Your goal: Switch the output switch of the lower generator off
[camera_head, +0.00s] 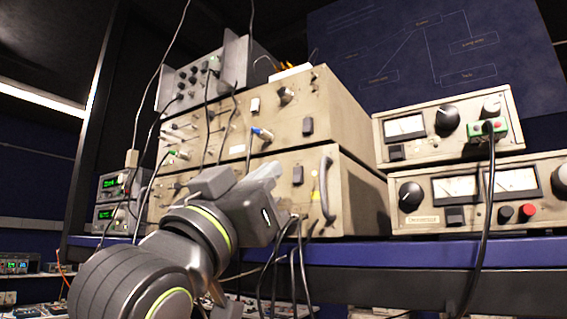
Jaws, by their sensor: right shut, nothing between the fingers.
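Two beige generators are stacked on the shelf. The lower generator (352,200) sits directly under the upper generator (340,108). A small dark switch (298,175) shows on the lower generator's front, left of its curved handle (325,190); labels are too small to read, so I cannot tell its function or its position. My right gripper (272,171) is shut and empty in front of the lower generator, its tip just left of that switch. I cannot tell whether it touches the panel. My wrist hides much of the lower front. My left gripper is not in view.
Cables hang across the fronts and below my right gripper. Two metered power supplies (428,137) stand stacked at right, with a black cable (488,190) hanging down. A grey box (208,75) sits on top. The blue shelf edge (420,253) runs below.

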